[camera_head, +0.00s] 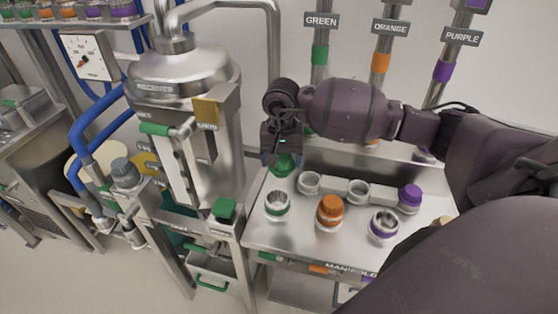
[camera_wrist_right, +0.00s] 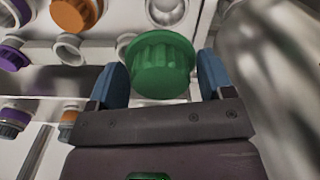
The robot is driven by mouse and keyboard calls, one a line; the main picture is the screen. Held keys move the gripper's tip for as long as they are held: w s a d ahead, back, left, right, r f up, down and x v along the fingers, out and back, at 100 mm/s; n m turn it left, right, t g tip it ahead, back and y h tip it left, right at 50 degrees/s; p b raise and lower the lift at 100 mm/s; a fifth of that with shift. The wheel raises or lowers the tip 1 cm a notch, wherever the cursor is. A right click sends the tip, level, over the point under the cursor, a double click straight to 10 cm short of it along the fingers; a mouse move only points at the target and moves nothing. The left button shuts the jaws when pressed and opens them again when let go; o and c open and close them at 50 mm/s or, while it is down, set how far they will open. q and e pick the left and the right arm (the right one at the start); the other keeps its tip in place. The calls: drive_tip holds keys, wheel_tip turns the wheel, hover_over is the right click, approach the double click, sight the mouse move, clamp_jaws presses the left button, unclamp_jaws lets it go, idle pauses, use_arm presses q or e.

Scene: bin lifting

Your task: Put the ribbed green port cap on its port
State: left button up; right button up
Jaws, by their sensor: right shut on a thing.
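The ribbed green port cap (camera_wrist_right: 160,62) sits between the two blue fingertips of my right gripper (camera_wrist_right: 163,78) in the right wrist view. The gripper is shut on it. In the head view the cap (camera_head: 284,165) shows below my right gripper (camera_head: 281,152), over the back left part of the manifold table. The port with the green ring (camera_head: 277,204) is open and stands at the table's front left, in front of the cap. The cap looks apart from that port. My left gripper is not in view.
An orange cap (camera_head: 330,209), a purple cap (camera_head: 410,196), an open purple-ringed port (camera_head: 383,225) and plain open ports (camera_head: 309,183) share the manifold table (camera_head: 303,236). A steel vessel (camera_head: 188,78) with a green handle stands close on the left. Labelled pipes rise behind.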

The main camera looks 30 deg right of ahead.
sight(277, 172)
drive_tip(key=shift+w+a, duration=0.25)
drive_tip(key=shift+a, duration=0.25)
drive_tip(key=shift+f, duration=0.7)
drive_tip(key=shift+f+b, duration=1)
drive_tip(key=shift+f, duration=1)
drive_tip(key=shift+w+r, duration=0.1)
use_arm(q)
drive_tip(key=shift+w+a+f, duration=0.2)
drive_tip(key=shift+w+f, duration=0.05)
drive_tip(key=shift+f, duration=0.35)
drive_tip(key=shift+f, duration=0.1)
use_arm(e)
drive_tip(key=shift+r, duration=0.2)
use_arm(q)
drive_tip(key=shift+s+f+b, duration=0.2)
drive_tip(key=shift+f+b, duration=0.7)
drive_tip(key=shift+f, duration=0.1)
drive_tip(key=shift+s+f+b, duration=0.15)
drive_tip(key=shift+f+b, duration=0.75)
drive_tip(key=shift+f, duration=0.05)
use_arm(e)
drive_tip(key=shift+f, duration=1.55)
